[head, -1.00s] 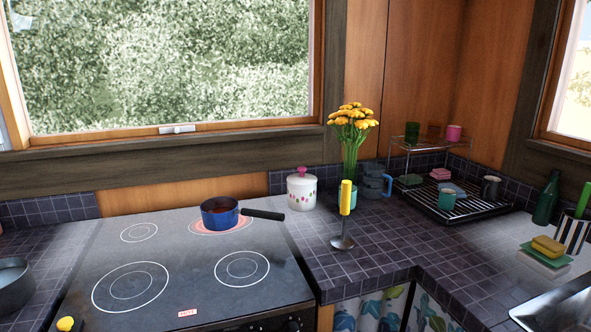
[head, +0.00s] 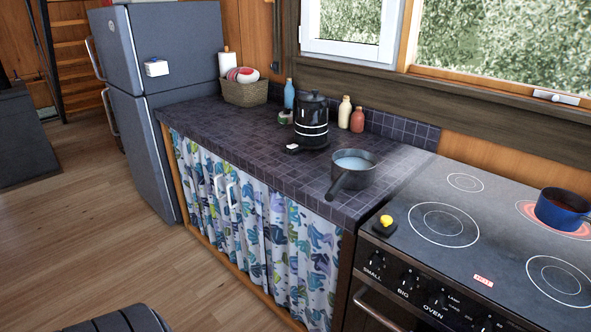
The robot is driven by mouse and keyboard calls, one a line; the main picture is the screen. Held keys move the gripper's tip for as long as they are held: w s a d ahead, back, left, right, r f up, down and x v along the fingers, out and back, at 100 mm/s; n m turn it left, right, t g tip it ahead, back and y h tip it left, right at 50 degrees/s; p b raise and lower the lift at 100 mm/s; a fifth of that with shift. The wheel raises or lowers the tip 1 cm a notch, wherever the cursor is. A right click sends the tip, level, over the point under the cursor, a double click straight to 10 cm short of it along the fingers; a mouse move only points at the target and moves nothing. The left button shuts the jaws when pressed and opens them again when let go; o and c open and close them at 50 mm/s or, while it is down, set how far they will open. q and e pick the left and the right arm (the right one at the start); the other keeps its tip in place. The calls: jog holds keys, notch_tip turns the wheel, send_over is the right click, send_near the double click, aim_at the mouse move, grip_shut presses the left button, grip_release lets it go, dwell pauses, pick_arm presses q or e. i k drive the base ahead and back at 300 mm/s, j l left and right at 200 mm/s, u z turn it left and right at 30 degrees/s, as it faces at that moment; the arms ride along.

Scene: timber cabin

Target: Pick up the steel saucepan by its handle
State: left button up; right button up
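A grey metal saucepan (head: 364,176) stands upright on the dark tiled counter (head: 225,126), just left of the stove. Its dark handle (head: 337,186) points toward the front left, over the counter's front edge area. Something pale fills the inside of the pan. A blue saucepan (head: 562,210) with a reddish inside sits on the glowing back right burner, cut by the right edge of the picture. Neither of my grippers shows in the head view.
A black striped kettle (head: 311,122) stands on the counter behind the grey pan, near bottles (head: 345,112). A wicker basket (head: 245,92) sits by the fridge (head: 170,60). The stove top (head: 480,225) has a red HOT label. Wooden floor in front is mostly clear.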

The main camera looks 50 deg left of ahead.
aim_at(346, 180)
jog(key=k+u, duration=0.15)
jog(key=u, duration=0.9)
jog(key=z, duration=0.5)
jog(key=i+j+z, duration=0.15)
jog(key=j+z, duration=0.25)
jog(key=i+j+z, duration=0.1)
jog(key=j+z, duration=0.15)
jog(key=z, duration=0.15)
jog(key=j+z, duration=0.4)
